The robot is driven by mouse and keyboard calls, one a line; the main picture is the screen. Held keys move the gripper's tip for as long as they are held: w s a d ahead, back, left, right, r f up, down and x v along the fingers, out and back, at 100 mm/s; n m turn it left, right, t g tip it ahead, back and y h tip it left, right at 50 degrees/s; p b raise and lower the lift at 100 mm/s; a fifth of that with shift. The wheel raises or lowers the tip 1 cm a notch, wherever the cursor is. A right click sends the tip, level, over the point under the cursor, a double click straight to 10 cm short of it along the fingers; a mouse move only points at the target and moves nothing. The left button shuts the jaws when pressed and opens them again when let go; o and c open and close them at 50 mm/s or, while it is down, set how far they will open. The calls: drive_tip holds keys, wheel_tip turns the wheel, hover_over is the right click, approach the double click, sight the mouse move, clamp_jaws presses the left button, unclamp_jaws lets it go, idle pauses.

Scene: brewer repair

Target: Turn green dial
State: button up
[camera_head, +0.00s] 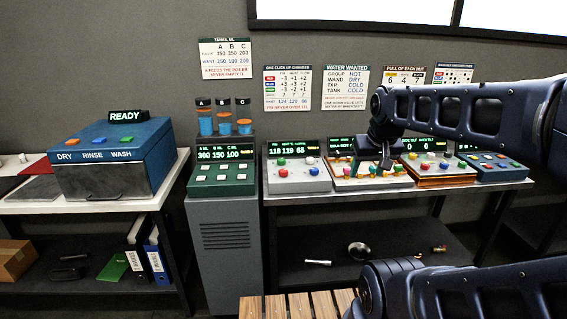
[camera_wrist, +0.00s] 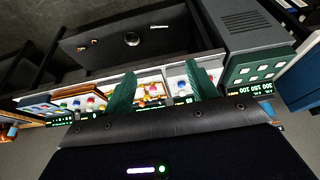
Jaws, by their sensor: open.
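The second counter panel from the left (camera_head: 345,184) carries several small knobs and orange-yellow parts. A small green spot (camera_head: 399,168) shows near its right side, but it is too small to tell if it is the green dial. My gripper (camera_head: 378,163) hangs over this panel and hides part of it. In the wrist view, my gripper (camera_wrist: 162,88) has its two green fingers spread apart, with the panel's knobs (camera_wrist: 151,90) seen between them. Nothing is held. Whether a finger touches a knob cannot be told.
To the left stand a panel with coloured buttons (camera_head: 297,183), a green panel with white keys (camera_head: 222,180) and a blue box (camera_head: 112,160) marked READY. To the right are a brown-edged panel (camera_head: 440,181) and a blue panel (camera_head: 497,174). Loose parts lie on the lower shelf (camera_head: 340,262).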

idle(0.4)
drive_tip(key=w+a+r+m+g, duration=0.15)
drive_tip(key=w+r, duration=0.35)
drive_tip(key=w, duration=0.9)
drive_tip(key=m+g, duration=0.3)
drive_tip(key=m, duration=0.2)
hover_over(282, 159)
wheel_tip(282, 159, down, 17)
wheel_tip(282, 159, down, 11)
drive_tip(key=shift+a+r, duration=0.1)
drive_tip(key=c, duration=1)
